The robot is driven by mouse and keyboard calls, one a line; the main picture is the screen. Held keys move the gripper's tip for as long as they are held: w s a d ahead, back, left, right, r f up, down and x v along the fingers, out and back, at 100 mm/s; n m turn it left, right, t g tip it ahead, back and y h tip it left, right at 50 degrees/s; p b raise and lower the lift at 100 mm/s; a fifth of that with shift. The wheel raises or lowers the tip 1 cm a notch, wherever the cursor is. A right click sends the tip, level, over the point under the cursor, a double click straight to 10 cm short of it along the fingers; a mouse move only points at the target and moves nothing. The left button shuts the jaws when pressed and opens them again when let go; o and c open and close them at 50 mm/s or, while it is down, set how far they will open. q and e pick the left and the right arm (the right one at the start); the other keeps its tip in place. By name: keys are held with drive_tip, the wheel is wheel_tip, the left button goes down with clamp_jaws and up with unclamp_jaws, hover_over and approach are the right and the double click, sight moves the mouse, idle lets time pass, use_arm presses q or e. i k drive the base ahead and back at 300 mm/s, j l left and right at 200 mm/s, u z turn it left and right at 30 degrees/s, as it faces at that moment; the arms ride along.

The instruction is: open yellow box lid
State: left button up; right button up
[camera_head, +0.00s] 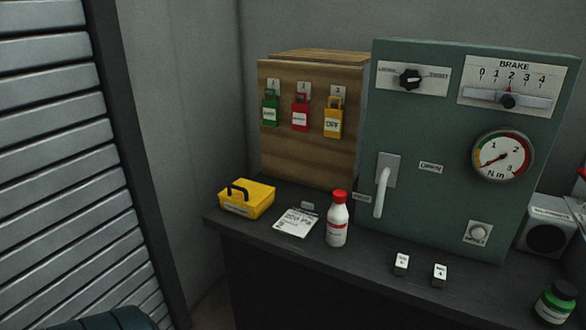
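The yellow box (247,200) sits on the dark bench at its left end, in front of the wooden cabinet. A black handle (237,190) stands on its top, and a pale label is on its front face. The lid appears shut. Neither of my grippers is in view.
A white bottle with a red cap (337,222) and a paper note (296,221) are right of the box. Behind stand a wooden cabinet (312,160) with padlocks and a green panel (430,205) with a lever (381,190). The bench edge (213,220) is close by the box's left.

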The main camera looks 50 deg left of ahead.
sight(250, 193)
drive_tip(key=u, duration=1.8)
